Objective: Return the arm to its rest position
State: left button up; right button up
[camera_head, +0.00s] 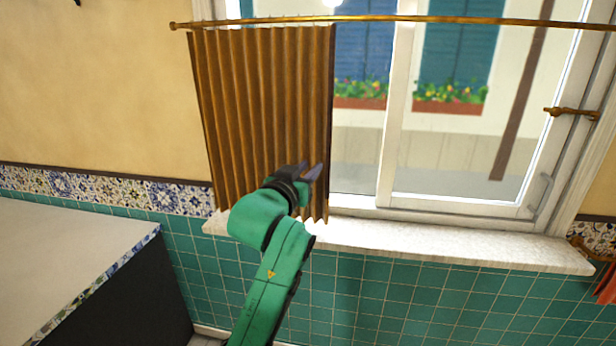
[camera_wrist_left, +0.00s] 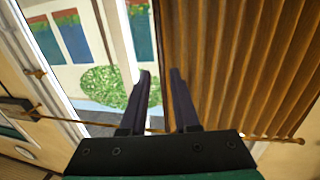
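My left gripper (camera_head: 312,170) is at the end of the green arm, in front of the lower right part of the brown pleated curtain (camera_head: 262,100) in the head view. In the left wrist view, the two dark fingers of the gripper (camera_wrist_left: 161,74) stand apart with a gap between them, so it is open. The curtain (camera_wrist_left: 235,60) fills the right side of that view. Its edge lies behind the gap, and I cannot tell whether a finger touches it. My right gripper is not in view.
The curtain hangs from a brass rod (camera_head: 420,19) and covers the window's left part. A pale sill (camera_head: 440,243) juts out below the window (camera_head: 450,150). A white-topped counter (camera_head: 60,250) stands at the left. Green tiles cover the lower wall.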

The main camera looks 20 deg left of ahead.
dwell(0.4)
pick_arm(q)
jog(key=w+f+m+g, duration=0.1)
jog(key=w+f+g, duration=0.15)
jog(key=f, duration=1.35)
jog(key=w+f+g, duration=0.1)
jog(key=f+g, duration=0.2)
jog(key=f, duration=1.3)
jog(key=s+f+g, duration=0.2)
jog(key=s+f, duration=0.1)
jog(key=f, duration=0.4)
jog(key=s+f+g, duration=0.1)
jog(key=s+f, duration=0.2)
jog(key=f, duration=0.5)
jog(key=s+f+m+g+h, duration=0.1)
jog(key=s+f+g, duration=0.3)
jog(key=s+f, duration=1.25)
jog(key=s+f+g, duration=0.1)
jog(key=s+f, duration=0.3)
jog(key=s, duration=0.5)
jog(key=s+f+g, duration=0.2)
jog(key=s+f, duration=0.2)
jog(key=s, duration=0.6)
jog(key=s+f+m+g, duration=0.1)
jog(key=s+f, duration=0.3)
jog(key=s, duration=0.5)
jog(key=shift+s+a+f, duration=0.15)
jog(key=shift+a+f, duration=0.05)
jog(key=shift+a, duration=0.25)
